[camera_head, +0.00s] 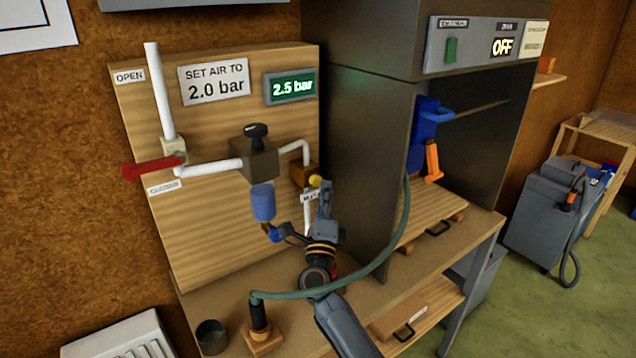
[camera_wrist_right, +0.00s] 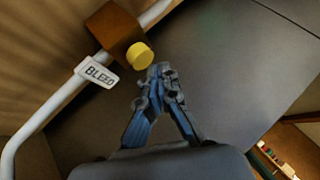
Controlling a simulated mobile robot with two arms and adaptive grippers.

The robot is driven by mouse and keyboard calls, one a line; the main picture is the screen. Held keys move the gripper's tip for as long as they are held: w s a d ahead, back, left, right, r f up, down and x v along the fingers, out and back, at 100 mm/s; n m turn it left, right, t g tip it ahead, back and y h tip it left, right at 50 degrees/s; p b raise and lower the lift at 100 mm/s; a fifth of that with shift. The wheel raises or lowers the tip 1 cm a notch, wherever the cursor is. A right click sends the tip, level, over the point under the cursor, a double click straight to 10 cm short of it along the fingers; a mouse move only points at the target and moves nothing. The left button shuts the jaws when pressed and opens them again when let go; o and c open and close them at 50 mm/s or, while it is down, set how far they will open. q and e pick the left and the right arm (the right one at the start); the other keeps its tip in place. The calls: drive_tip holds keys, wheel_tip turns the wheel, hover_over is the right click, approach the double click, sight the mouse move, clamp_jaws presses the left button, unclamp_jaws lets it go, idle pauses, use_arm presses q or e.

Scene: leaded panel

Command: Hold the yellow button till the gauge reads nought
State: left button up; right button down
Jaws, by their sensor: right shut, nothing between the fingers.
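The yellow button (camera_head: 315,181) sits on a brown block (camera_head: 302,174) on the pipework of the wooden panel. In the right wrist view the button (camera_wrist_right: 139,55) shows just up and left of my fingertips, with a BLEED tag (camera_wrist_right: 97,74) beside it. The green gauge display (camera_head: 291,87) reads 2.5 bar. My right gripper (camera_head: 325,190) is shut and empty, close to the button. In the right wrist view a small gap shows between the fingertips (camera_wrist_right: 160,72) and the button. My left gripper is not in view.
A white sign (camera_head: 214,81) says SET AIR TO 2.0 bar. A black-knobbed regulator (camera_head: 257,152) and a blue cup (camera_head: 263,203) are left of the button. A red lever (camera_head: 153,168) is further left. A green hose (camera_head: 380,258) crosses by my right arm. A dark cabinet (camera_head: 358,140) stands to the right.

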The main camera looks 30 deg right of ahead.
drive_tip(key=shift+w, duration=0.35)
drive_tip(key=shift+w+a+b, duration=0.1)
drive_tip(key=shift+w+b, duration=0.25)
drive_tip(key=shift+w, duration=0.2)
idle(2.2)
drive_tip(key=shift+s, duration=0.1)
idle(1.3)
drive_tip(key=shift+s+p, duration=0.45)
drive_tip(key=shift+s, duration=0.45)
drive_tip(key=shift+s, duration=0.1)
drive_tip(key=s, duration=0.1)
drive_tip(key=s+p, duration=0.1)
drive_tip(key=s, duration=0.1)
drive_tip(key=s+p, duration=0.1)
drive_tip(key=shift+s+d, duration=0.3)
drive_tip(key=shift+s, duration=0.1)
drive_tip(key=shift+f, duration=0.1)
